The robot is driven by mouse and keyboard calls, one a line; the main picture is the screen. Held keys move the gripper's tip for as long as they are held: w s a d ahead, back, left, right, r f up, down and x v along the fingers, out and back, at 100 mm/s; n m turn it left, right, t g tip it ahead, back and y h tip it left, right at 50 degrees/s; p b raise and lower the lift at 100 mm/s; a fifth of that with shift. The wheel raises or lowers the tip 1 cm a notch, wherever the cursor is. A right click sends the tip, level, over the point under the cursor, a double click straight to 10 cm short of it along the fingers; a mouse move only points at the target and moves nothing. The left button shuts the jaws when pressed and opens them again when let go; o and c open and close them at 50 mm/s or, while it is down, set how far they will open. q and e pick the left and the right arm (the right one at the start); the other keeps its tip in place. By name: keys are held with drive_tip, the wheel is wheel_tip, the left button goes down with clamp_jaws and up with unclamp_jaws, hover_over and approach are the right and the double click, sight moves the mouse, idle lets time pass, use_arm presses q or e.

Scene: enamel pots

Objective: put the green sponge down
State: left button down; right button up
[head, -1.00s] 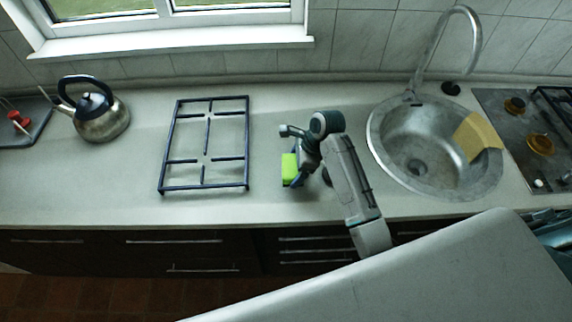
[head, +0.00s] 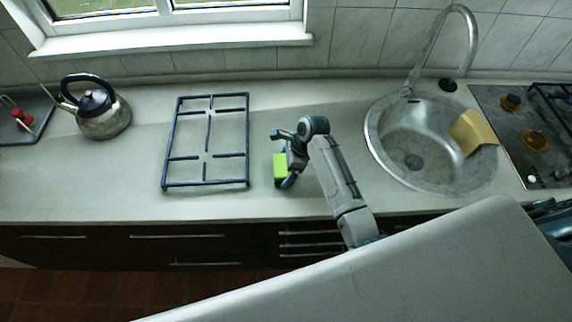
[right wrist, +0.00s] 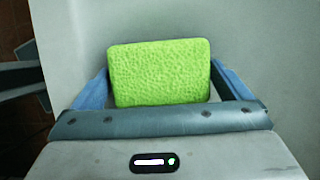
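The bright green sponge (head: 280,168) is at my right gripper (head: 287,172), over the counter between the black pan grate and the sink. In the right wrist view, the sponge (right wrist: 160,73) sits between the two blue fingers of the right gripper (right wrist: 160,65), with a finger touching each side. The gripper is shut on it. I cannot tell whether the sponge's underside touches the counter. My left gripper is not in view.
A black grate (head: 207,140) lies just left of the sponge. A round steel sink (head: 385,150) with a yellow cloth-like piece (head: 473,132) is to the right. A kettle (head: 103,115) stands far left. The grey counter (head: 330,100) is bare behind the gripper.

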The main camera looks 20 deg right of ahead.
drive_tip(key=shift+r, duration=0.1)
drive_tip(key=b+v, duration=0.3)
drive_tip(key=v, duration=0.9)
drive_tip(key=shift+b, duration=0.35)
drive_tip(key=shift+d, duration=0.1)
